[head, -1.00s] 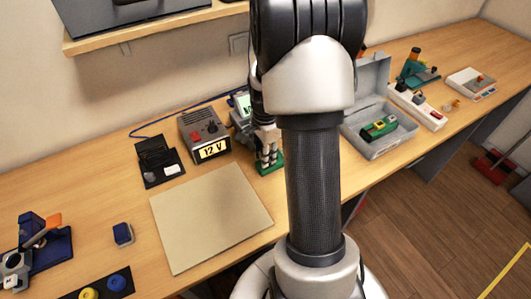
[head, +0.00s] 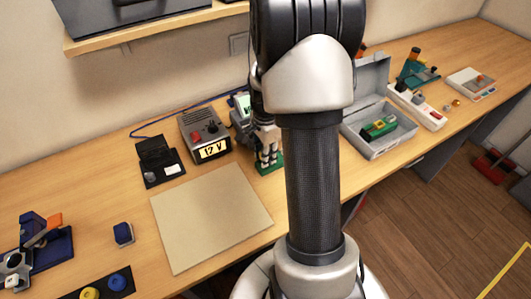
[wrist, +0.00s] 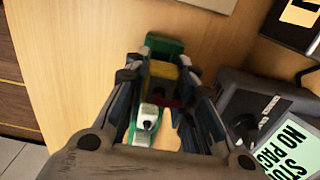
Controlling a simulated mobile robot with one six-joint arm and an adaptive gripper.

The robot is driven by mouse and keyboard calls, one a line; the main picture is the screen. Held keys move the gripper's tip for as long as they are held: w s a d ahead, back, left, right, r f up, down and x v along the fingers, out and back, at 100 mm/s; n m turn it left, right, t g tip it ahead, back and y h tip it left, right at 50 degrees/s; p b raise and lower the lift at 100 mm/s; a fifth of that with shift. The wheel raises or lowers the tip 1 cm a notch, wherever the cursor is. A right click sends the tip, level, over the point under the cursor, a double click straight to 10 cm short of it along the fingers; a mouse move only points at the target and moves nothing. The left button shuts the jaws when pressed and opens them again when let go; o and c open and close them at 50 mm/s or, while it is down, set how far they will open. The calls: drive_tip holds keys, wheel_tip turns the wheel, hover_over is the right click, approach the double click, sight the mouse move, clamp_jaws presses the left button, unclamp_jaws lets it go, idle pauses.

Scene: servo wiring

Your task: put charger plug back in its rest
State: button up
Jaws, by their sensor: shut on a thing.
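My gripper (head: 267,158) points down over the bench beside the charger, partly hidden by my arm. In the wrist view my gripper (wrist: 163,75) has its fingers closed around a small yellow piece (wrist: 160,70), which I take to be the charger plug. A green block (wrist: 165,43) shows just beyond the fingertips, and a green base (head: 270,169) shows under them in the head view. I cannot tell how far the plug sits in this green piece. The charger (wrist: 265,125) stands to the right, its screen reading "NO PACK" and "STO…"; it is mostly hidden in the head view.
A 12 V supply (head: 205,137) and a small black tray (head: 160,172) stand left of my gripper. A beige mat (head: 211,217) lies in front. A grey open case (head: 378,142) with a green device (head: 380,128) is to the right.

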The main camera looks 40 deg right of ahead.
drive_tip(key=shift+f+b, duration=0.7)
drive_tip(key=shift+f, duration=0.25)
drive_tip(key=o, duration=1.1)
drive_tip(key=shift+r, duration=0.1)
wheel_tip(320, 180, up, 12)
drive_tip(key=shift+f, duration=0.1)
idle(0.4)
